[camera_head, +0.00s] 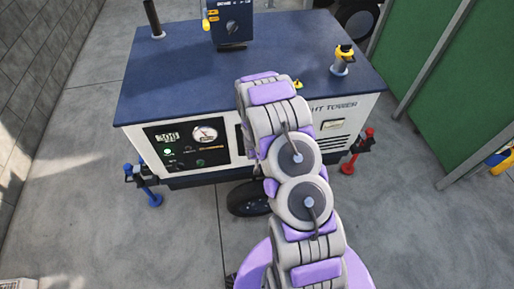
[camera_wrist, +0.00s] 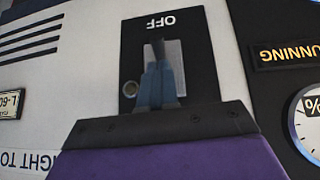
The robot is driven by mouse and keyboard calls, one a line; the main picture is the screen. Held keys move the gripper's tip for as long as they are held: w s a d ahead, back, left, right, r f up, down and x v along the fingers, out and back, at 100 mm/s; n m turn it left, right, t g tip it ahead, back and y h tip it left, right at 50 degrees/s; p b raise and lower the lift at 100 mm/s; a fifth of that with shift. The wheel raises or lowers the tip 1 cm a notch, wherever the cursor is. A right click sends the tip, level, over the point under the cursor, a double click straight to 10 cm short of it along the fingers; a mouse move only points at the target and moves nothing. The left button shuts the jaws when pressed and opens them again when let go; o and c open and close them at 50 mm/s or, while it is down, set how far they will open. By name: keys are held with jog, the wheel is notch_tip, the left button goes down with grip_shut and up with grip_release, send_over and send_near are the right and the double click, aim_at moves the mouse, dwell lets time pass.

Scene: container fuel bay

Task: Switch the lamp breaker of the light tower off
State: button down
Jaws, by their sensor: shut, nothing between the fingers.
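The light tower (camera_head: 140,80) is a white box with a dark blue top. Its lamp breaker panel (camera_wrist: 130,50) is a black plate with a pale grey slot, seen upside down in the wrist view, with "OFF" at the picture's top. My gripper (camera_wrist: 160,75) is shut and empty, its fingers in front of the slot. A dark upright piece shows at the fingertips; I cannot tell whether it is the breaker lever or fingertip, nor whether they touch. In the head view my arm hides the gripper and most of the breaker panel.
A gauge panel (camera_head: 186,146) with a green light is left of my arm. A blue box (camera_head: 230,25) and a yellow-black fitting (camera_head: 343,58) stand on top. Red (camera_head: 357,150) and blue (camera_head: 150,193) outriggers flank the tower. Green panels (camera_head: 440,90) stand right. Floor at left is clear.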

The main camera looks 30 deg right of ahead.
jog(key=shift+w+d+r, duration=0.1)
jog(key=shift+w+d, duration=0.05)
jog(key=shift+w, duration=0.3)
jog(key=shift+w+d+r, duration=0.1)
jog(key=shift+w, duration=0.3)
